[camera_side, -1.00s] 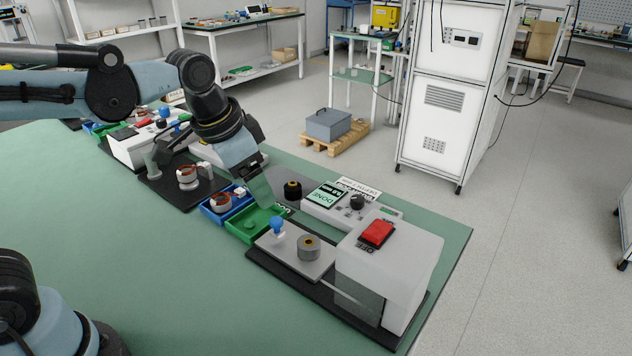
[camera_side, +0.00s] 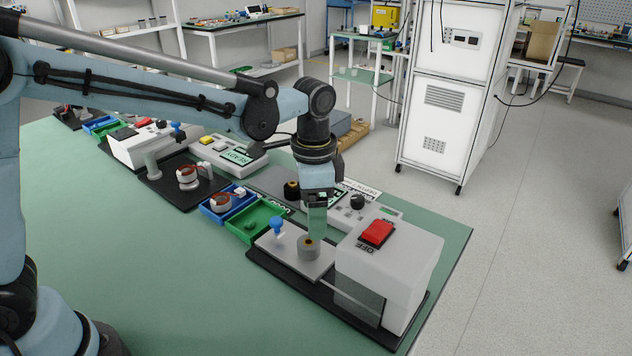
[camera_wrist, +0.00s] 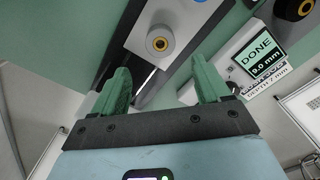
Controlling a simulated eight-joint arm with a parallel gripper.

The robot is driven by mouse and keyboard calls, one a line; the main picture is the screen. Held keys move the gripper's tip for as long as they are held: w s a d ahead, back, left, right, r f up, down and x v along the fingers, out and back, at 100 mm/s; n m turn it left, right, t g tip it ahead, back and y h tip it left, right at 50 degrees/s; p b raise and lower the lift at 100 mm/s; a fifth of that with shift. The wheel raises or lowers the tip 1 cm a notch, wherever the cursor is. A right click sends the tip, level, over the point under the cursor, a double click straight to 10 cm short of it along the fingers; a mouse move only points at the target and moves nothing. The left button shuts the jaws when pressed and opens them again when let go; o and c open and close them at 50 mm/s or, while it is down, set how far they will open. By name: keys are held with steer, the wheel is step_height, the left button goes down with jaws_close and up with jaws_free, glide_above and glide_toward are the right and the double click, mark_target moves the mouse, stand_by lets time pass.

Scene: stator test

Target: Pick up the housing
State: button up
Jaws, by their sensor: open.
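The housing (camera_side: 309,249), a short grey cylinder with a yellow-brown ring around its central hole, stands upright on the light grey plate (camera_side: 275,245) of the front fixture. It also shows in the wrist view (camera_wrist: 159,41), at the top centre. My gripper (camera_side: 317,236) points down just above the housing in the side view. In the wrist view, its two green fingers (camera_wrist: 162,75) are apart with nothing between them. The housing lies beyond the fingertips, roughly in line with the gap. Whether the fingertips touch it cannot be told.
A blue-topped knob (camera_side: 277,227) stands on the plate near the housing. A white box with a red switch (camera_side: 376,233) is close on the right. The green tray (camera_side: 240,228) and the blue tray (camera_side: 207,213) with a wound part are left. A black spool (camera_side: 291,189) stands behind.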

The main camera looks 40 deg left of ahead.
mark_target(309, 241)
steer(key=shift+s+a+f, duration=0.1)
steer(key=shift+a+f, duration=0.1)
steer(key=shift+f, duration=1.75)
steer(key=shift+s+a+f, duration=0.1)
steer(key=shift+a+f, duration=0.1)
steer(key=shift+f, duration=1.7)
steer(key=shift+c, duration=0.4)
steer(key=c, duration=1.1)
steer(key=shift+r, duration=0.1)
